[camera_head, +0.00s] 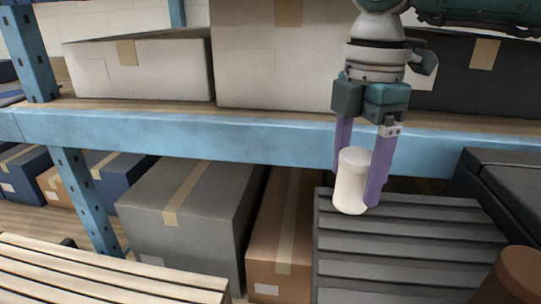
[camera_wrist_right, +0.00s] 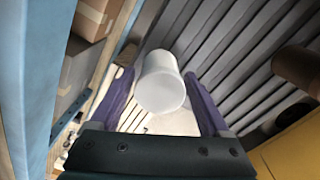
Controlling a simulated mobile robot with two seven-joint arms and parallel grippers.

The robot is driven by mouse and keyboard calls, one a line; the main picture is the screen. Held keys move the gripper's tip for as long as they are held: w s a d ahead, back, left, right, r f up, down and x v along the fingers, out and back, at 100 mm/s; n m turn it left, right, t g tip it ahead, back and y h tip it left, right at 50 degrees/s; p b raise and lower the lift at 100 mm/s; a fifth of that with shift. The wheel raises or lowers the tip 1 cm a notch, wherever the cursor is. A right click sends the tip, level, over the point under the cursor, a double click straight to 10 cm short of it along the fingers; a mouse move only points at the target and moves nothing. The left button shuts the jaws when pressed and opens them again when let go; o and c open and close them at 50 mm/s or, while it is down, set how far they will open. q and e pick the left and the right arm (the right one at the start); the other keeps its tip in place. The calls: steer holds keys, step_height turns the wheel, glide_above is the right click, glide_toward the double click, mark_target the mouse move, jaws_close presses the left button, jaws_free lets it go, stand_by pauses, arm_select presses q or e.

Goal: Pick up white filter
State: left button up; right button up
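The white filter (camera_head: 350,183) is a plain white cylinder. In the head view it is upright with a slight tilt at the far left edge of a dark slatted surface. My right gripper (camera_head: 363,175) points down from above, its two purple fingers on either side of the filter. In the right wrist view the filter (camera_wrist_right: 161,85) sits between the fingertips of the right gripper (camera_wrist_right: 159,74), with narrow gaps beside it. The fingers look open around it. Contact of the filter's base with the slats is hard to see. My left gripper is not in view.
The dark slatted surface (camera_head: 400,250) is mostly clear. A brown cylinder (camera_head: 518,272) stands at the right. A blue shelf beam (camera_head: 200,133) runs close behind the gripper. Boxes, including a grey one (camera_head: 195,215) and a brown one (camera_head: 275,235), lie left of the slats.

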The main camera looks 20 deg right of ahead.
mark_target(359, 155)
steer(key=c, duration=1.2)
steer(key=shift+o, duration=0.2)
steer(key=shift+r, duration=0.1)
step_height(359, 155, up, 20)
steer(key=p, duration=0.2)
